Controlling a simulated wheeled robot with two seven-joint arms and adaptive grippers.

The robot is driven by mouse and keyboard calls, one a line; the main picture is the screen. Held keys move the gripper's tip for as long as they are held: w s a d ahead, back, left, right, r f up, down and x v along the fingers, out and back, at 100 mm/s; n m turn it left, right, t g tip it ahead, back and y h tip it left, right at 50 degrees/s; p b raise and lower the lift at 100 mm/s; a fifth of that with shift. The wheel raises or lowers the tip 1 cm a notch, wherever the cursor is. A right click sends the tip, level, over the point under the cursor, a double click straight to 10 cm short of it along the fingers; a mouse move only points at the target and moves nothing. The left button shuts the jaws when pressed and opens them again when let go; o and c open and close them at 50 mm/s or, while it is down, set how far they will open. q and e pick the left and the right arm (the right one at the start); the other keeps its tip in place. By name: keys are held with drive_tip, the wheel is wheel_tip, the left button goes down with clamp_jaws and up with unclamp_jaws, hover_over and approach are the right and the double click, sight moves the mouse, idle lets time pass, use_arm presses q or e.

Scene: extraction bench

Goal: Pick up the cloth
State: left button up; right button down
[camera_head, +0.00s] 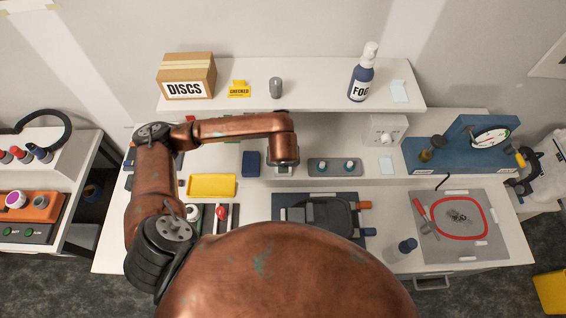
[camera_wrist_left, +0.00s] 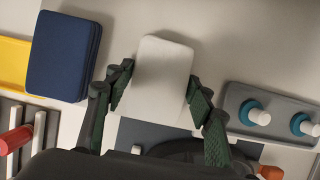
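A pale folded pad with rounded corners, which looks like the cloth (camera_wrist_left: 160,75), lies between the fingers of my left gripper in the left wrist view. My left gripper (camera_wrist_left: 160,105) is open, with one dark finger at each side of the cloth. The left finger overlaps the cloth's edge; I cannot tell whether either finger presses on it. In the head view the left gripper (camera_head: 285,168) points down at the bench and largely hides the cloth. My right gripper is not in view.
A navy block (camera_head: 250,163) stands left of the left gripper, and a grey tray (camera_head: 320,168) with two blue-and-white knobs is at its right. A yellow tray (camera_head: 212,186) is farther left. The raised shelf (camera_head: 320,88) is behind. A dark device (camera_head: 320,215) sits in front.

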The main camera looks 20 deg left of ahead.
use_arm(q)
drive_tip(key=c, duration=0.7)
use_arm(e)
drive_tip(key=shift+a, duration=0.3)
